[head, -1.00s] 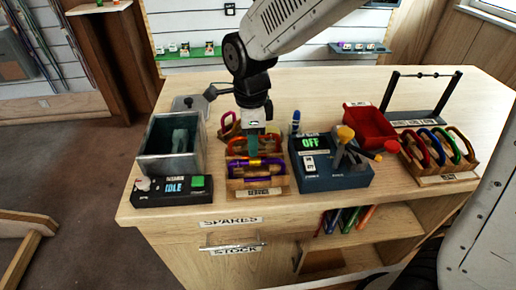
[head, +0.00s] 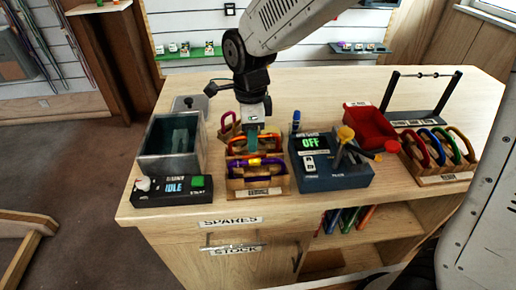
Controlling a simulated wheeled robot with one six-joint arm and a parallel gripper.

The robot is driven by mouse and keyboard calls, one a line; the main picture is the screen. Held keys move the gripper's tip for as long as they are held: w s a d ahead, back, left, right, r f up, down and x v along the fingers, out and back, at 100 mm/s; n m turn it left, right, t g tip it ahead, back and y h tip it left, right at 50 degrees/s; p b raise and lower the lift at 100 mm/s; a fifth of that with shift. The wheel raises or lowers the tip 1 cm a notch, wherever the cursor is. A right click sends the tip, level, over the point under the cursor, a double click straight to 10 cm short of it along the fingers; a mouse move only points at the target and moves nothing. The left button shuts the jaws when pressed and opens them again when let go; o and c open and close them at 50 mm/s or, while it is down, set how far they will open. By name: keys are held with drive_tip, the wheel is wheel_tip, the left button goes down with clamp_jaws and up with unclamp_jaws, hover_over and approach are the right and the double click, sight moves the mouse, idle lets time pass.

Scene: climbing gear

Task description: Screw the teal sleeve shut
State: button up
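My gripper (head: 253,130) points down over the wooden rack labelled SERVICE (head: 258,184), near its back part. A teal piece shows just under the gripper's body; I cannot tell whether it is the sleeve or part of my fingers. The gripper's opening is too small and hidden to read. In the rack, a purple carabiner (head: 236,165) with a yellow sleeve (head: 254,161) lies at the front. An orange-red carabiner (head: 238,141) is behind it, partly covered by my gripper.
A grey open tank (head: 149,163) and a control box reading IDLE (head: 172,188) stand left. A dark box reading OFF (head: 330,181) stands close on the right. A red bin (head: 371,126), a bar stand (head: 390,96) and a rack of several carabiners (head: 455,171) are farther right.

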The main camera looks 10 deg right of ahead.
drive_tip(key=shift+r, duration=1.25)
drive_tip(key=shift+s, duration=0.7)
drive_tip(key=shift+r, duration=0.1)
wheel_tip(320, 180, up, 10)
